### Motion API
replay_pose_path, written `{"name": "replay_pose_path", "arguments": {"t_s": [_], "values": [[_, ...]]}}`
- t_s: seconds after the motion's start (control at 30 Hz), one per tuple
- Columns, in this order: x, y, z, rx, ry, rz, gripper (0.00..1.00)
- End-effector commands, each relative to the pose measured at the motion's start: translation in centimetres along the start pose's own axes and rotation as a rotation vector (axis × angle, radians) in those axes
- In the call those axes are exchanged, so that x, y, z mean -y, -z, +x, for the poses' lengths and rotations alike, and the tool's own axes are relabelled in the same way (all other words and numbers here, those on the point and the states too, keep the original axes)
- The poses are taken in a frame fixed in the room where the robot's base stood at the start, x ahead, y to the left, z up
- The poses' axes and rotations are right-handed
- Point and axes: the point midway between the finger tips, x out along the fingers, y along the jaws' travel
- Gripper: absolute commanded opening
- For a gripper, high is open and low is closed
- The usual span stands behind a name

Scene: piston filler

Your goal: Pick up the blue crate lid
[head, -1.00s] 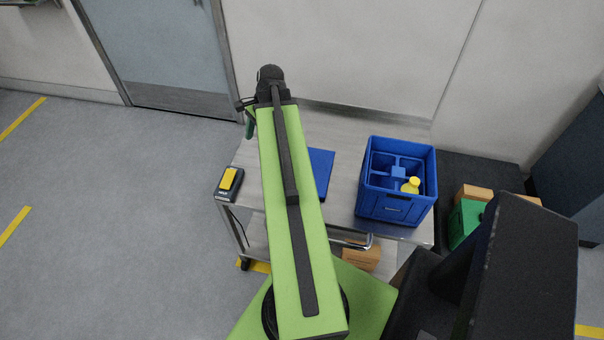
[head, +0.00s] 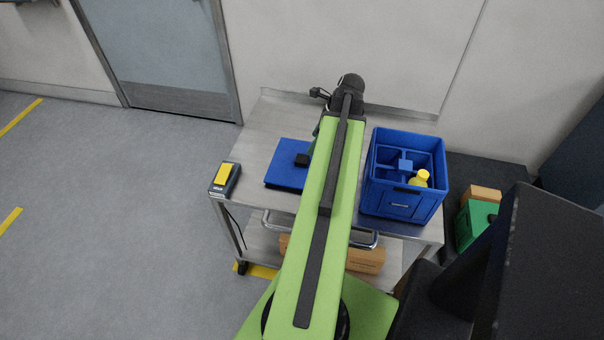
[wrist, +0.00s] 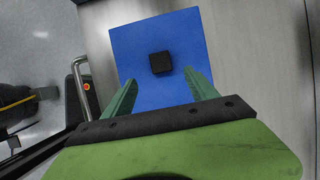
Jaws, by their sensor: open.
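The blue crate lid (head: 285,172) lies flat on the metal cart to the left of my arm, partly covered by the arm in the head view. A black square knob (head: 302,160) stands on it. In the wrist view the lid (wrist: 186,38) fills the upper middle, with the knob (wrist: 160,63) near its centre. My gripper (wrist: 160,90) is open and empty, its green fingers apart, with the knob ahead of the gap between them. In the head view the gripper is mostly hidden behind my arm.
A blue crate (head: 398,206) with dividers and a yellow-capped bottle (head: 419,179) stands right of my arm on the metal cart (head: 262,125). A black and yellow device (head: 224,179) sits at the cart's left edge. Cardboard boxes (head: 366,260) lie on the lower shelf.

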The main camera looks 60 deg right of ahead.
Motion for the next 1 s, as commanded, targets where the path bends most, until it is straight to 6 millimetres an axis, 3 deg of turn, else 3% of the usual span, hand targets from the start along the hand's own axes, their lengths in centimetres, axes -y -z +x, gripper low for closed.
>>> {"name": "replay_pose_path", "arguments": {"t_s": [0.03, 0.2, 0.47, 0.77, 1.0], "values": [[0.0, 0.4, 2.3, 0.0, 0.0, -0.002, 0.67], [0.0, 0.3, 5.2, 0.0, 0.0, -0.001, 0.67], [0.0, 0.1, 5.8, 0.0, 0.0, -0.001, 0.67], [0.1, 0.4, 10.5, 0.0, 0.0, -0.001, 0.67], [0.1, 0.2, 10.2, 0.0, 0.0, 0.0, 0.66]]}}
